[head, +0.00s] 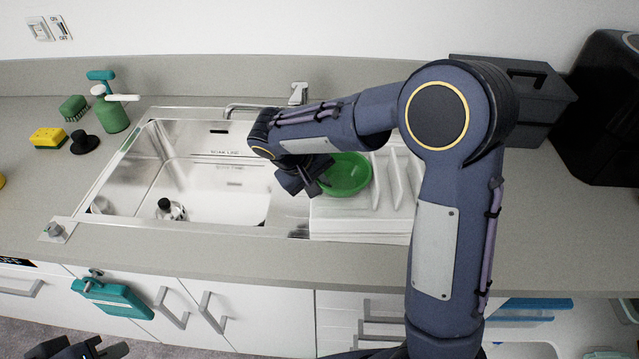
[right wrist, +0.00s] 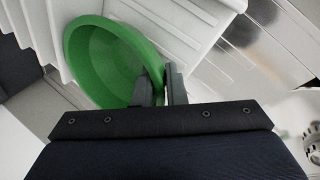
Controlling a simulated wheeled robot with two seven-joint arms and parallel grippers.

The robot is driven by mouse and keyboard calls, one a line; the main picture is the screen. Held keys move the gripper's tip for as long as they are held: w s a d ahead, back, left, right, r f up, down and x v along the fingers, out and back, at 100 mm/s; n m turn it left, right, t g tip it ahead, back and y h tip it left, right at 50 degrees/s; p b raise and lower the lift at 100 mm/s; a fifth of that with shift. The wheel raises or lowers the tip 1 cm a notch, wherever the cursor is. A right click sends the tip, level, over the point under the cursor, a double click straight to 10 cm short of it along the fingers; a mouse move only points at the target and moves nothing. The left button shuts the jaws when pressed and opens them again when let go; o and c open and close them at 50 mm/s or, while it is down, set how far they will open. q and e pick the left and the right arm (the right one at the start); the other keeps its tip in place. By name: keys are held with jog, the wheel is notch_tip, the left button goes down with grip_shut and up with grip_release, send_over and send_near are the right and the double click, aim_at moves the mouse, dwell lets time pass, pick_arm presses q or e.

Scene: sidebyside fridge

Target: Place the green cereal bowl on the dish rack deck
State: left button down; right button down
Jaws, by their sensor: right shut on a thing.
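The green cereal bowl (head: 347,174) is at the left part of the white dish rack deck (head: 350,226), right of the sink. In the right wrist view the bowl (right wrist: 108,62) is upright over the ribbed white deck (right wrist: 184,22); I cannot tell whether it rests on it. My right gripper (head: 318,180) is shut on the bowl's rim at its left side. Its two fingers (right wrist: 162,88) show at the rim in the right wrist view. My left gripper (head: 92,349) is low at the bottom left of the head view, away from the counter, its fingers apart.
The steel sink (head: 215,190) with a faucet (head: 298,94) lies left of the deck. A green spray bottle (head: 112,112), a yellow sponge (head: 48,138) and a brush (head: 75,108) stand at the far left. A dark grey bin (head: 535,95) and black appliance (head: 606,110) are at the right.

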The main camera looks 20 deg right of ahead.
jog(key=shift+f, duration=0.45)
jog(key=shift+f, duration=0.15)
jog(key=c, duration=1.5)
grip_release()
jog(key=v, duration=1.2)
jog(key=s+d+m+y, duration=0.1)
jog(key=s+d+y, duration=0.5)
jog(key=s, duration=0.6)
jog(key=s+f+t+y, duration=0.1)
jog(key=s, duration=0.2)
jog(key=s+f+m+t+y, duration=0.1)
jog(key=s+t, duration=0.1)
jog(key=s, duration=0.2)
jog(key=s+f+m+t+y, duration=0.1)
jog(key=s, duration=0.3)
jog(key=shift+a+f, duration=0.15)
jog(key=shift+f, duration=0.1)
